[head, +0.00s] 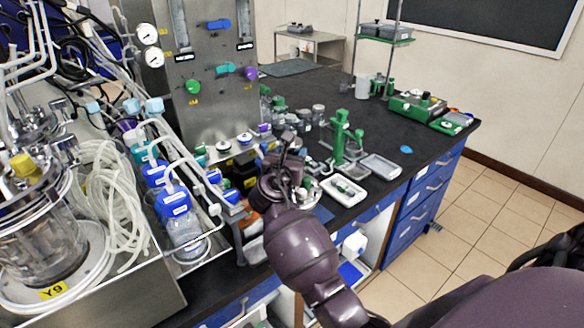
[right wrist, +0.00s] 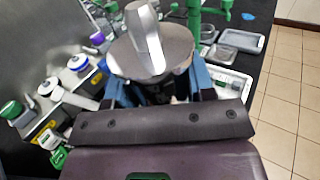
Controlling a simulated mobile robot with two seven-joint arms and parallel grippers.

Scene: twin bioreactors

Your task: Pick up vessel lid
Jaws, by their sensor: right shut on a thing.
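The vessel lid, a round grey metal disc (right wrist: 180,50) with a shiny upright piece on top, shows in the right wrist view between and just beyond the fingers. My right gripper (right wrist: 155,90) is shut on it. In the head view my right gripper (head: 285,150) is over the black bench, in front of the steel control panel. There the lid is mostly hidden by the gripper and hard to make out. My left gripper is not in view.
A glass vessel (head: 40,245) with tubing stands at the left. Blue-capped bottles (head: 175,203) sit in a steel rack beside my arm. A green stand (head: 341,135) and white trays (head: 344,190) are to the right. The bench (head: 340,85) behind has free room.

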